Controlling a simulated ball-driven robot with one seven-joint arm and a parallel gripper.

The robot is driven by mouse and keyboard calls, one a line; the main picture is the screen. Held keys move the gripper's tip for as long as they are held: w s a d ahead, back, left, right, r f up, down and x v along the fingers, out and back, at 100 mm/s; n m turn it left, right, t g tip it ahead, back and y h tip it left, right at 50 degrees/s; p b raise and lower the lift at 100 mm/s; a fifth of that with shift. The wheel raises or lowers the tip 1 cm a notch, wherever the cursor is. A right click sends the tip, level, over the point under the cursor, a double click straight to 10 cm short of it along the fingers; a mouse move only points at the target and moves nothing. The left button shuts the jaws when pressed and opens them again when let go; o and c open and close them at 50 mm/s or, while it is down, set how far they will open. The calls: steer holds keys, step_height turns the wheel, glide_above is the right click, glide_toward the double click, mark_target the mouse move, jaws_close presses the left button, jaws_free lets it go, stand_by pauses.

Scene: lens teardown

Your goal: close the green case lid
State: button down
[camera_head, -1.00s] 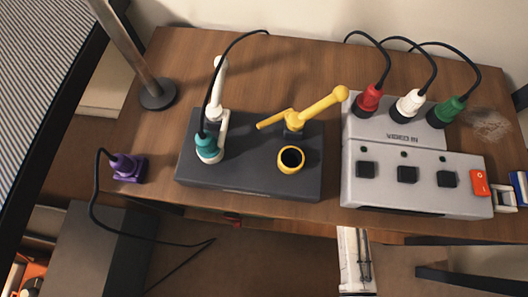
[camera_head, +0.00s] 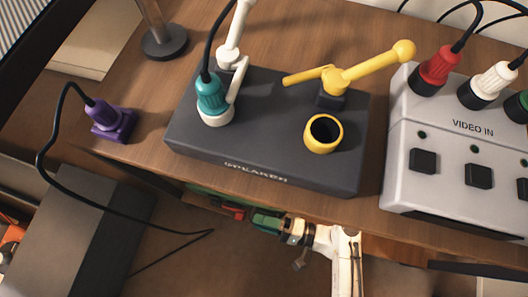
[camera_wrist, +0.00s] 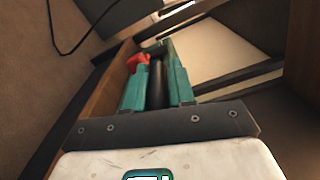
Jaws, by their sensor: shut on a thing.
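A green strip (camera_head: 212,201) with a red part (camera_head: 236,213) shows just under the front edge of the table in the head view. It may be part of the green case; most of it is hidden by the table, and I cannot tell how far its lid is open. My gripper (camera_head: 260,221) reaches in from below, at the right end of this strip. In the wrist view its two teal fingers (camera_wrist: 157,72) are shut on a dark bar (camera_wrist: 158,84) between them. The red part (camera_wrist: 137,62) is close beside the left fingertip.
On the table (camera_head: 130,172) stand a dark speaker box (camera_head: 265,165) with teal, white and yellow plugs and levers, and a grey video box (camera_head: 450,199). A purple plug (camera_head: 112,122) trails a cable down past a grey box (camera_head: 75,225).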

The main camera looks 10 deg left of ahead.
steer(key=shift+d+f, duration=0.1)
steer(key=shift+f, duration=0.45)
steer(key=shift+f+b, duration=0.15)
steer(key=shift+b, duration=0.15)
steer(key=c, duration=1.1)
jaws_free()
steer(key=shift+o, duration=0.2)
steer(key=shift+d+r, duration=0.15)
steer(key=shift+r, duration=0.05)
steer(key=d+p, duration=0.2)
steer(key=d, duration=0.8)
steer(key=shift+s+d, duration=0.1)
steer(key=shift+d, duration=0.1)
